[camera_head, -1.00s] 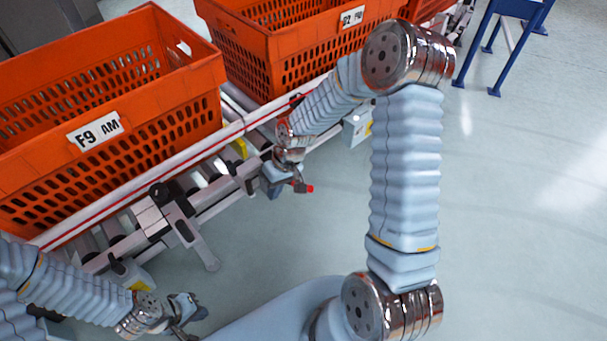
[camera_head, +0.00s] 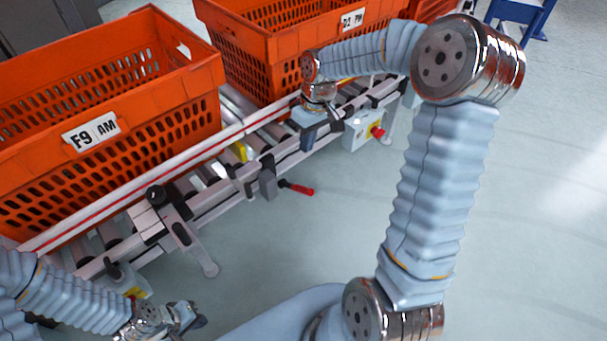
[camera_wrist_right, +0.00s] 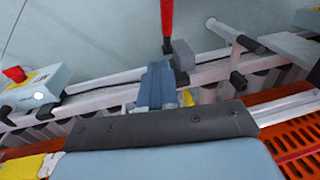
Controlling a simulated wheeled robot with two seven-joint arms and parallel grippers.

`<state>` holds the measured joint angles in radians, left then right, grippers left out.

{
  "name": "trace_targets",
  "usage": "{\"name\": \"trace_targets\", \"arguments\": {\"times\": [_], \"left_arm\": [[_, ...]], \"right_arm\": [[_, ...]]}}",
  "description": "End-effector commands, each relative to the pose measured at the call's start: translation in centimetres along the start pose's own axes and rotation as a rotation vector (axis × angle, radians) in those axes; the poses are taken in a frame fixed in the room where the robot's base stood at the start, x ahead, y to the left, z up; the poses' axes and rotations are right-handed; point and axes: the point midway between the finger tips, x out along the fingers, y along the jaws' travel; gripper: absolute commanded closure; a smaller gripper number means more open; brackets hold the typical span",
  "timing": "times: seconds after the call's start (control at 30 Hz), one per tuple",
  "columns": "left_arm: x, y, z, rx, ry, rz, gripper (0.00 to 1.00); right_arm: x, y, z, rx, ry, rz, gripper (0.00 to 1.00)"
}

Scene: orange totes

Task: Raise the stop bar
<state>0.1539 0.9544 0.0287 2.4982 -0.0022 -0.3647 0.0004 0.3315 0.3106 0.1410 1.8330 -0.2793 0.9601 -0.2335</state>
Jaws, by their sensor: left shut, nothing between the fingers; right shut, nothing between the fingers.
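A lever with a red handle (camera_head: 299,188) and a dark grey mount (camera_head: 267,181) sticks out from the near side of the roller conveyor. It also shows at the top of the right wrist view (camera_wrist_right: 167,22). I cannot tell for certain which part is the stop bar. My right gripper (camera_head: 308,139) is shut and empty over the conveyor, up and right of the lever in the head view, apart from its handle. Its blue fingers (camera_wrist_right: 154,82) show in the wrist view. My left gripper (camera_head: 194,317) is shut and empty at the lower left, away from the lever.
An orange tote labelled F9 AM (camera_head: 150,120) and another orange tote (camera_head: 265,50) stand on the conveyor. A grey box with a red button (camera_head: 362,132) is mounted right of my right gripper. Floor on the right is clear.

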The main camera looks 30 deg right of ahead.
Motion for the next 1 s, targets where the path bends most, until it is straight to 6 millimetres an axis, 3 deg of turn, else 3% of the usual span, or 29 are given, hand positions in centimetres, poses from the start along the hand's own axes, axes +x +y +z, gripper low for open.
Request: {"name": "trace_targets", "arguments": {"times": [0.2, 0.4, 0.6, 1.0], "left_arm": [[0.2, -0.1, 0.0, 0.000, 0.000, 0.000, 1.00], [0.2, -0.1, 0.0, 0.000, 0.000, 0.000, 1.00], [0.2, -0.1, 0.0, 0.000, 0.000, 0.000, 1.00], [0.3, -0.1, 0.0, 0.000, 0.000, 0.000, 1.00]], "right_arm": [[5.0, 0.0, 0.1, 0.000, -0.005, -0.003, 1.00], [8.0, -0.7, 1.1, 0.000, -0.003, -0.002, 1.00], [9.4, -1.2, 2.1, 0.000, -0.001, -0.001, 1.00], [9.6, -1.3, 2.2, 0.001, 0.000, -0.001, 1.00]]}}
